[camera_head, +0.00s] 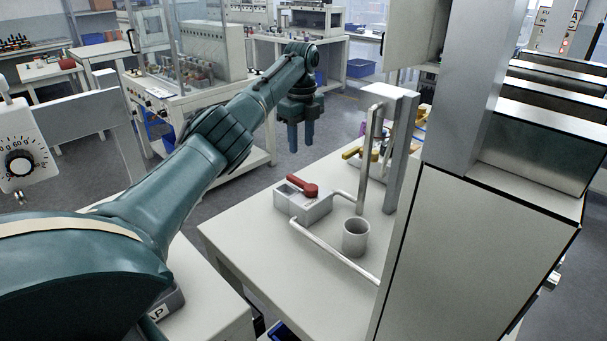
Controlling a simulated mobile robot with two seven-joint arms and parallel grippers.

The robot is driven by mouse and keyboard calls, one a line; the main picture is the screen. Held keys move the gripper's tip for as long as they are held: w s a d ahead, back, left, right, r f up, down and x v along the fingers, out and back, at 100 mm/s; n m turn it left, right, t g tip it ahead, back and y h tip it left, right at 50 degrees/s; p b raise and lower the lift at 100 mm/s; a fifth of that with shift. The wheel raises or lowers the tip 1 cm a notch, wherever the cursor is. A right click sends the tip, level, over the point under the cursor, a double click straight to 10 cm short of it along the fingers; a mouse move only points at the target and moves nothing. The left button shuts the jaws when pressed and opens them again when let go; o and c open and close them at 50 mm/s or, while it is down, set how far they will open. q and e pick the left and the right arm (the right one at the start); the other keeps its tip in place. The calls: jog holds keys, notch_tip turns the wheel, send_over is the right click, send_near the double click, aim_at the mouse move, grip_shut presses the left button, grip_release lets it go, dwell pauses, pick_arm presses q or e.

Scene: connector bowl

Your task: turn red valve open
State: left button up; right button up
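The red valve (304,188) is a red lever handle on a small light-grey box (306,208) on the white table. Its handle lies flat and points to the upper left from its round hub. My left gripper (300,146) hangs with its fingers pointing down. It shows above and behind the valve in the picture, apart from it. Its two fingers stand apart with nothing between them. My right gripper is not in view.
A grey cup (356,237) stands right of the valve box, among metal pipes (363,165). A tall white cabinet (470,260) blocks the right side. Yellow parts (365,152) sit at the table's far end. The table's front left is clear.

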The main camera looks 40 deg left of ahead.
aim_at(301, 182)
pick_arm(q)
notch_tip(301, 182, down, 11)
jog(key=shift+f, duration=0.15)
jog(key=shift+c, duration=0.2)
grip_shut()
dwell(0.3)
